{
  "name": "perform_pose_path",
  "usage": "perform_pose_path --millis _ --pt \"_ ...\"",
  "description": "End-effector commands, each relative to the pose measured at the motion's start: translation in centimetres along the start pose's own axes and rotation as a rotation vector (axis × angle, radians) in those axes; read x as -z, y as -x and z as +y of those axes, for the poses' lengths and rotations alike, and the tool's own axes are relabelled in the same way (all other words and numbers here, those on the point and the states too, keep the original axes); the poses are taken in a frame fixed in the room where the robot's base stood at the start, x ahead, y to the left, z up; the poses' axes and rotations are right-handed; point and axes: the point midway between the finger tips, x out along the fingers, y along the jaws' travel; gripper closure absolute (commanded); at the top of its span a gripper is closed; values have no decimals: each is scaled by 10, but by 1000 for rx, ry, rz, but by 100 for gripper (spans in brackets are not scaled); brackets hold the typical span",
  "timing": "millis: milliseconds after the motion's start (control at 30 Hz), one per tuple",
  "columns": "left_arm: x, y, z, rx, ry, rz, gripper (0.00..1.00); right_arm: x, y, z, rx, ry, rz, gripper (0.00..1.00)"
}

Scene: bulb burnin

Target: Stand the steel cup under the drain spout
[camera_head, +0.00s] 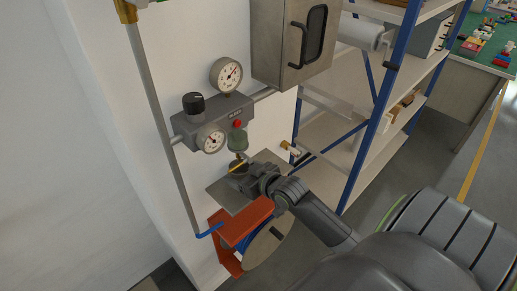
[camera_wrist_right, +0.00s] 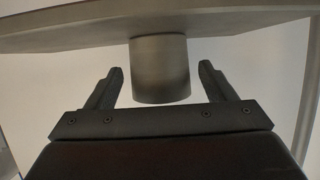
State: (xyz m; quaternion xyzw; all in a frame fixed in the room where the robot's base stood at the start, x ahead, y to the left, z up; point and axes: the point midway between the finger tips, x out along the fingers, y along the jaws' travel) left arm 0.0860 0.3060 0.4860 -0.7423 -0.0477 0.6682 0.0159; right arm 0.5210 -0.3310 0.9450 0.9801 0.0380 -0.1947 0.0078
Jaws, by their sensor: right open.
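In the right wrist view, the steel cup (camera_wrist_right: 160,72) is a plain grey cylinder against a flat metal plate (camera_wrist_right: 60,33), which lies along the top of that picture. My right gripper (camera_head: 249,181) is open. Its two fingers stand on either side of the cup with visible gaps. My left gripper is not in view.
The grey regulator (camera_head: 213,120) carries gauges and a black knob. A grey pipe (camera_head: 160,95) runs down at its left. An orange hose-reel bracket (camera_head: 241,228) sits below the shelf. A metal cabinet (camera_head: 289,45) and blue-framed rack (camera_head: 385,85) stand right.

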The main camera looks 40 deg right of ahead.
Motion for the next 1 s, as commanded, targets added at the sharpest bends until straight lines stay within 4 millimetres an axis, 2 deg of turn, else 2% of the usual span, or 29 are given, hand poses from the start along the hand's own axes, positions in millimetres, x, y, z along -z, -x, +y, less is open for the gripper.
perform_pose_path --millis 300,500,700,1000 --pt "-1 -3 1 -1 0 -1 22 -1 64 0 1 5 -2 23" --pt "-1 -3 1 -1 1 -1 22 0 91 0 0 3 -2 23" --pt "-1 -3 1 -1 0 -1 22 0 102 0 2 1 -1 23" --pt "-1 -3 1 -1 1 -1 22 0 102 0 2 0 -1 23"
